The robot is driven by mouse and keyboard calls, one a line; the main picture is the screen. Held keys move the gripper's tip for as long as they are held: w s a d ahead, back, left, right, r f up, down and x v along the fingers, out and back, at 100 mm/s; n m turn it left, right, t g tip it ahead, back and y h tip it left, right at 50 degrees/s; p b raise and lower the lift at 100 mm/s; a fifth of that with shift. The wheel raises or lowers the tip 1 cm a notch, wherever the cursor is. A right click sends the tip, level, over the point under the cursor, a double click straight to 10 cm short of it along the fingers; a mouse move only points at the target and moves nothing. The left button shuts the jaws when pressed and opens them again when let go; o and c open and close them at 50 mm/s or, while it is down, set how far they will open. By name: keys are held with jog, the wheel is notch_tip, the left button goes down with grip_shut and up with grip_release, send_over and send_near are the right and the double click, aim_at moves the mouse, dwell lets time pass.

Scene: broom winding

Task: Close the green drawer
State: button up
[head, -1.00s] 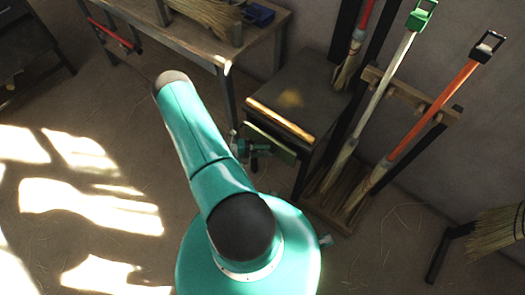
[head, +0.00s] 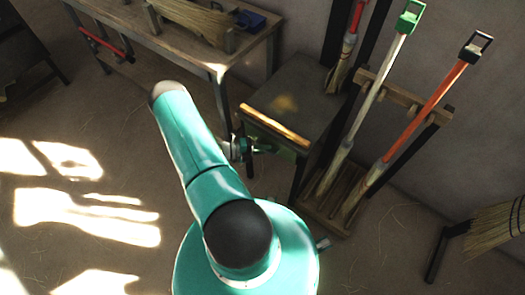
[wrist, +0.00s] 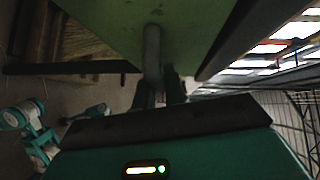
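The green drawer (head: 271,142) is in the small dark cabinet, just under its light wooden front edge. In the head view, its front is in shadow and sits close to the cabinet. In the wrist view, its green face (wrist: 100,25) fills the top, with a grey handle (wrist: 152,50) standing out from it. My gripper (wrist: 162,90) is at the handle, its two dark fingers close together around or against the handle's near end. I cannot tell whether they grip it. In the head view, my gripper (head: 250,147) is at the drawer front, partly hidden by my arm.
The cabinet (head: 305,85) stands between a wooden workbench (head: 215,62) on the left and a broom rack (head: 400,97) on the right. The rack holds several upright brooms. Another broom (head: 495,230) is at the far right. The floor at left is clear and sunlit.

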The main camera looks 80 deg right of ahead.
jog(key=o, duration=0.3)
jog(key=shift+d, duration=0.3)
jog(key=shift+o, duration=0.5)
jog(key=shift+s+a, duration=0.1)
jog(key=v, duration=1.4)
